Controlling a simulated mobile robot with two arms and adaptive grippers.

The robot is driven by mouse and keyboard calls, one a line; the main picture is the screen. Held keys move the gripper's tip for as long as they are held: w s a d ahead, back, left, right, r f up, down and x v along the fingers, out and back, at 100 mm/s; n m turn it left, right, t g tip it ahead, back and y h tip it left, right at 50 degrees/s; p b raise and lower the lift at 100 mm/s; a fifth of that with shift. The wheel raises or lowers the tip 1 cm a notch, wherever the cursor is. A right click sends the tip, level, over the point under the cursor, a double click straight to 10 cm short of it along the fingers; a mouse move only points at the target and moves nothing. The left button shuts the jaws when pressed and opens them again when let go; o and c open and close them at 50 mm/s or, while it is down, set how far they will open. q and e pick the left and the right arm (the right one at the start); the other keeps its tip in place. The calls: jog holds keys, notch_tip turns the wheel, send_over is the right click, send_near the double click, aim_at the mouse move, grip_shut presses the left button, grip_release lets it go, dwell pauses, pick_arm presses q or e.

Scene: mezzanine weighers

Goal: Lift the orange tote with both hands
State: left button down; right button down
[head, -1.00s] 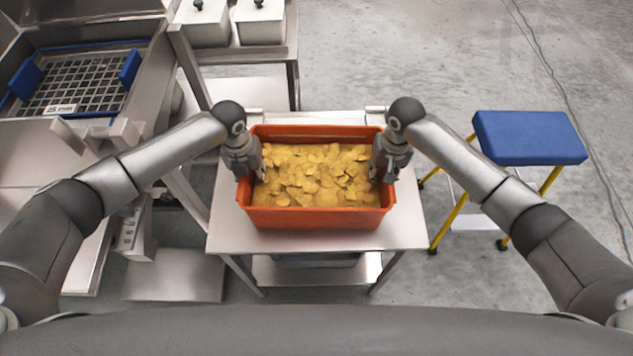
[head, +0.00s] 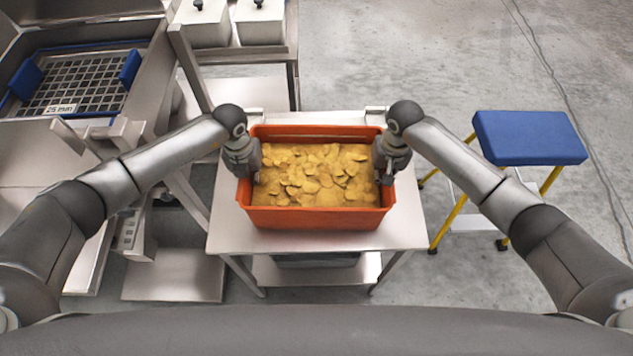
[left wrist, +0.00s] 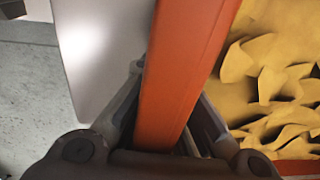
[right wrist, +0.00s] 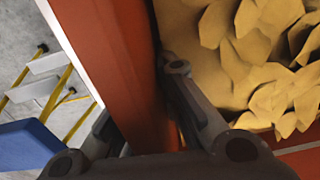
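The orange tote (head: 318,218), filled with yellow chips (head: 310,175), sits level on a small steel table. My left gripper (head: 246,178) is at the tote's left wall, one finger outside and one inside. In the left wrist view its fingers close against the orange rim (left wrist: 180,70). My right gripper (head: 388,176) is at the right wall in the same way. The right wrist view shows its fingers on both sides of the orange wall (right wrist: 115,70). The lower finger parts are partly hidden by the wall and grippers.
The steel table (head: 405,232) has bare strips around the tote. A blue-topped step stool (head: 530,138) with yellow legs stands to the right. A steel station with a blue-framed grid (head: 80,85) is at left. White lidded bins (head: 262,22) stand behind. Floor is open at back right.

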pick_arm(q)
jog(key=shift+w+r, duration=0.1)
jog(key=shift+r, duration=0.1)
pick_arm(e)
jog(key=shift+w+r, duration=0.1)
jog(key=shift+r, duration=0.1)
